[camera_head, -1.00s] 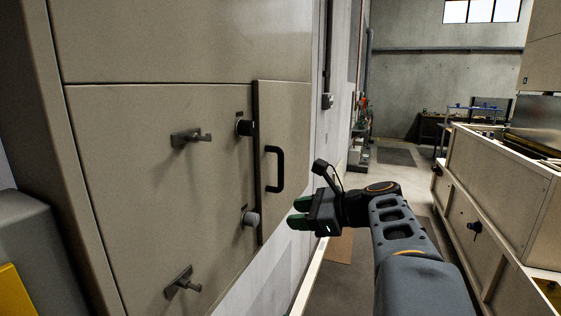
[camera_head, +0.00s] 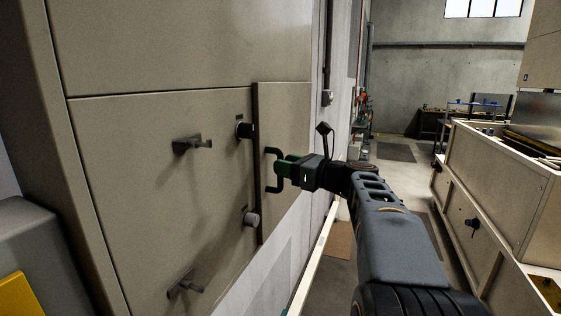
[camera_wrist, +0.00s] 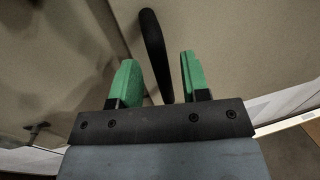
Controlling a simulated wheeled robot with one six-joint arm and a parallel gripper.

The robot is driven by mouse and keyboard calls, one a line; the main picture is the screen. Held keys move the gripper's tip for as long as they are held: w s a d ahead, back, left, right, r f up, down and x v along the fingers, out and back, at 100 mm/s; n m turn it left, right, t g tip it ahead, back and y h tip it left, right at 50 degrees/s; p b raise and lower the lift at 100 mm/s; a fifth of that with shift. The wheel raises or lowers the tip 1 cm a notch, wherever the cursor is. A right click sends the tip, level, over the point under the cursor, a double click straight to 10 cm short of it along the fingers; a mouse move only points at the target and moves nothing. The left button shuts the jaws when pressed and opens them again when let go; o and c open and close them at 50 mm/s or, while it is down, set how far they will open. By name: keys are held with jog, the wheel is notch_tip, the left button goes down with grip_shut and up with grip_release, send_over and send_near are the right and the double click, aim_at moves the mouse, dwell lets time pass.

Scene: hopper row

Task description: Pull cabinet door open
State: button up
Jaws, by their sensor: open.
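The cabinet door (camera_head: 298,118) is a narrow beige panel, right of a dark vertical gap. It carries a black bow handle (camera_head: 273,153), upright on its face. My gripper (camera_head: 283,168) is at the handle, with its green fingers covering the handle's middle in the head view. In the wrist view, my gripper (camera_wrist: 156,75) is open, and the black handle (camera_wrist: 153,50) runs between the two green fingers. There is a gap on either side, so the fingers appear not to press on it. The door looks closed.
Left of the door, a wide beige panel (camera_head: 160,210) has two grey latches (camera_head: 190,145) and two round knobs (camera_head: 250,218) sticking out. A beige machine (camera_head: 500,180) stands on the right. The floor aisle between is clear.

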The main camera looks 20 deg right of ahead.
jog(key=shift+x, duration=1.15)
grip_shut()
